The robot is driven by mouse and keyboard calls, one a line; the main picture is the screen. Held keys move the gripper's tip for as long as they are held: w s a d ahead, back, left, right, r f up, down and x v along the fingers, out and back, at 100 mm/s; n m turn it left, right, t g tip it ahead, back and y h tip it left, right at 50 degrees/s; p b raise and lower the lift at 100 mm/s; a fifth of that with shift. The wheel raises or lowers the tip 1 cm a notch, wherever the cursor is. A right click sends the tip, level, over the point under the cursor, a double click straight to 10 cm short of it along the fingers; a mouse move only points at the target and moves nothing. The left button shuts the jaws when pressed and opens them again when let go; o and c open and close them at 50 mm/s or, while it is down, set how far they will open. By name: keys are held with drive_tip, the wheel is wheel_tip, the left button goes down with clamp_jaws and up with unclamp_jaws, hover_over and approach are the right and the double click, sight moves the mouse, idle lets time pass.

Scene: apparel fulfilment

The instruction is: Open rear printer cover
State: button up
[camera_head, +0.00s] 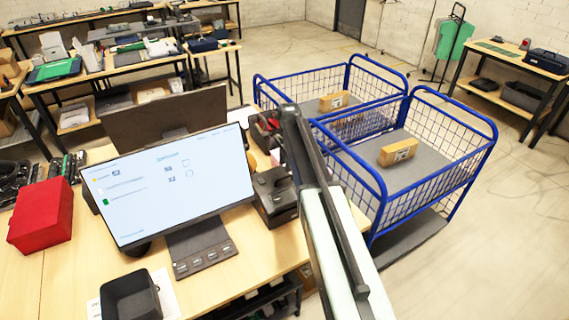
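A black boxy device (273,196) that looks like a label printer stands on the wooden desk, right of the monitor. A second dark device (262,133) stands farther back near the desk's far right edge; it may be the rear printer. Its right side is hidden by my arm, and I cannot tell whether its cover is open or shut. My arm reaches from the bottom of the picture up and away, and its far end is beside this rear device. The fingers of my gripper cannot be made out, nor whether they touch the device.
A large monitor (170,185) stands on the desk (225,285), with a red box (42,216) to its left and a black bin (130,296) in front. Two blue wire carts (440,160) holding small boxes stand close to the desk's right.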

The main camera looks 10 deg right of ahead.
drive_tip(key=r, duration=0.1)
drive_tip(key=r+p, duration=0.2)
drive_tip(key=shift+s+r, duration=0.25)
